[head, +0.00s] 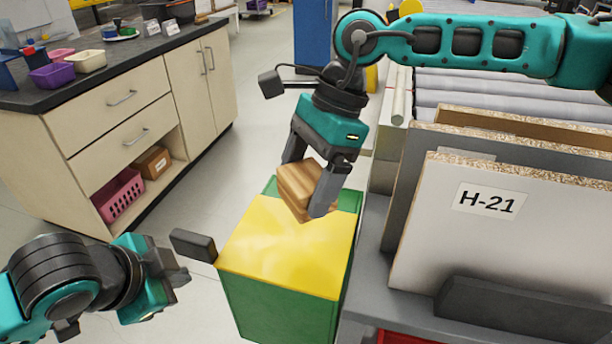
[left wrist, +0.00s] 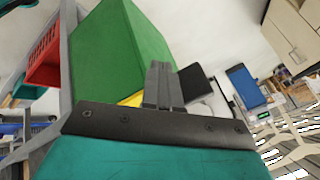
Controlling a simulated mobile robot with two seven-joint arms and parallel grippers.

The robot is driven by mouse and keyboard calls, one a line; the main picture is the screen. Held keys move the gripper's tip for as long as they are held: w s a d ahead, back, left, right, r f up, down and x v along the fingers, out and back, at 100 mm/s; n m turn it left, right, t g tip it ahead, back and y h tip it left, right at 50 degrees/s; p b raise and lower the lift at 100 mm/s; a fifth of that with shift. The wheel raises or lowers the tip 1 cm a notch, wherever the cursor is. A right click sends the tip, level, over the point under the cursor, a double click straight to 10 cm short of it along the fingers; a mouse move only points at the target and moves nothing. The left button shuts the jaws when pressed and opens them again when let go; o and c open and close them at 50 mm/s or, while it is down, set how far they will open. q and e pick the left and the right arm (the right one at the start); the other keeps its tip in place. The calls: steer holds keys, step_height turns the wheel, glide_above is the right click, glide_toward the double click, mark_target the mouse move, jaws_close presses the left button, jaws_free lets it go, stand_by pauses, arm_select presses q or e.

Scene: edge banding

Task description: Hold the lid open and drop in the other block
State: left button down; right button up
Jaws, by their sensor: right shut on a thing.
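The bin (head: 285,308) is green with a yellow lid (head: 285,250), which lies flat or nearly flat over its top. A dark tab (head: 195,245) sticks out at the lid's left edge and also shows in the left wrist view (left wrist: 197,84). My right gripper (head: 310,190) is shut on a wooden block (head: 303,186), held tilted over the rear of the bin. My left gripper (head: 178,274) is low at the bin's left, close to the tab. In the left wrist view its fingers (left wrist: 163,86) are together, with nothing seen between them. Whether they touch the tab is unclear.
Boards, one labelled H-21 (head: 487,199), stand in a rack right of the bin. A cabinet (head: 115,115) with small trays on top is at the left. Open floor (head: 225,180) lies between cabinet and bin.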

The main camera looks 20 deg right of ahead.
arm_select(q)
steer(key=shift+w+d, duration=0.55)
steer(key=shift+w, duration=0.2)
steer(key=w+d, duration=0.8)
steer(key=w, duration=0.4)
stand_by(1.5)
steer(key=shift+r, duration=0.1)
stand_by(0.6)
arm_select(e)
steer(key=shift+f, duration=1.75)
steer(key=o, duration=0.9)
steer(key=shift+o, duration=0.2)
